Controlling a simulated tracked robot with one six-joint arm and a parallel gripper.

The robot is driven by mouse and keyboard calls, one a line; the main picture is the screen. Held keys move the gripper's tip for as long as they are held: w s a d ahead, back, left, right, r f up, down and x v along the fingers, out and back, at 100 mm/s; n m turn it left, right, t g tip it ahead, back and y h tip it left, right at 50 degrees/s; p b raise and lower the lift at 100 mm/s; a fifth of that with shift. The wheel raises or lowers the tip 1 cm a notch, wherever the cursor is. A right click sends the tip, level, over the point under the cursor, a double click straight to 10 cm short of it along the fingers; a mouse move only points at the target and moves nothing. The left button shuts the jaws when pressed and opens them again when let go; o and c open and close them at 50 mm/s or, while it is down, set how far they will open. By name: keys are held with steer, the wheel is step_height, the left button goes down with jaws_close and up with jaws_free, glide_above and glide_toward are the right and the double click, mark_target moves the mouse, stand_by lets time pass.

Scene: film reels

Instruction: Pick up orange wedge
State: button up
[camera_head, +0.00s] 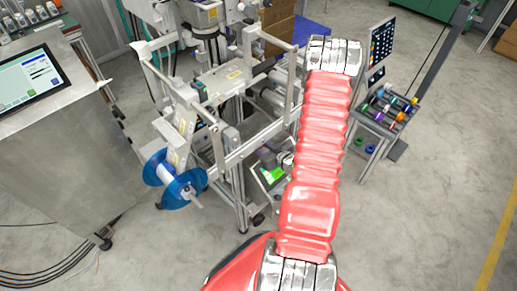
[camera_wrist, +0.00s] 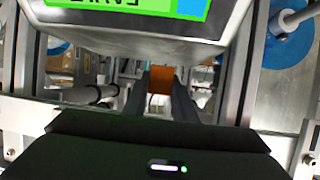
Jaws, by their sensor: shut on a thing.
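In the wrist view, an orange wedge (camera_wrist: 160,79) shows as a small orange block between the dark fingers of my gripper (camera_wrist: 161,90). The fingers are shut on it, one on its left and one on its right. Its lower part and far side are hidden or too dark to make out. In the head view I cannot make out the wedge, and my red arm hides most of the gripper.
A green-lit screen unit (camera_wrist: 130,20) hangs close above the fingers in the wrist view. Metal frame parts stand on both sides. A blue reel (camera_head: 157,168) is on the machine. A small table with coloured spools (camera_head: 388,105) stands right; a grey cabinet (camera_head: 70,150) stands left.

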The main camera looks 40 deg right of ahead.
steer(key=shift+s+r, duration=0.25)
steer(key=shift+s, duration=0.1)
steer(key=s+a, duration=0.1)
steer(key=s, duration=1.6)
steer(key=shift+s, duration=0.15)
steer(key=shift+s, duration=0.1)
